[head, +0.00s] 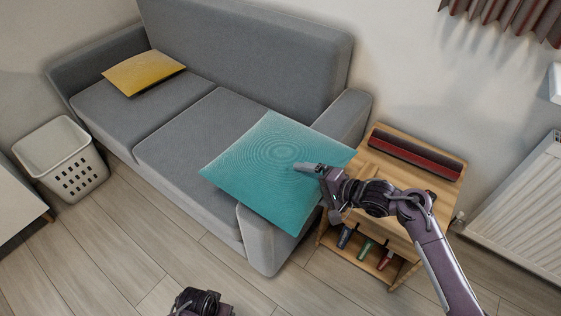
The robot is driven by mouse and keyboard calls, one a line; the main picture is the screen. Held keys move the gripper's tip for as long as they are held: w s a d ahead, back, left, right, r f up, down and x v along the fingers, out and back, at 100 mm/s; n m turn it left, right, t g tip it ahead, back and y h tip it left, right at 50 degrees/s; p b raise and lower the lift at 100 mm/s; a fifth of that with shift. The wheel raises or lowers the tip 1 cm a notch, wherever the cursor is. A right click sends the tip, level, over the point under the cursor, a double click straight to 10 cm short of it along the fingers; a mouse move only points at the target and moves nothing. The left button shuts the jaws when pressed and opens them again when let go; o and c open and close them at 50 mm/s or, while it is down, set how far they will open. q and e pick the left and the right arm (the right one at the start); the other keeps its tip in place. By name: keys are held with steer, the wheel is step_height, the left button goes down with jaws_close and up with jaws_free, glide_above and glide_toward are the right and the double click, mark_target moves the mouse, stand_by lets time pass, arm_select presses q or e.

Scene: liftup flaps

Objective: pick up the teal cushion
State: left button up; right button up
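The teal cushion (262,170) is a large square with a ringed pattern. It is over the right end of the grey sofa, covering part of the seat and armrest, with its right side jutting past the armrest. My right gripper (312,170) is at the cushion's right edge. One finger lies across the top face; the other is hidden beneath. The gripper appears shut on this edge, with the cushion seemingly held up, though the gap below is hard to judge. Only a dark part of my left arm shows at the bottom edge; its fingers are not visible.
The grey sofa (180,120) carries a yellow cushion (144,73) at its left. A wooden side table (408,178) with a dark red item on top and bottles below stands beside the armrest. A white basket (62,160) is at left, a radiator (525,205) at right. Front floor is mostly clear.

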steer(key=c, duration=0.9)
steer(key=shift+c, duration=0.5)
steer(key=shift+r, duration=0.15)
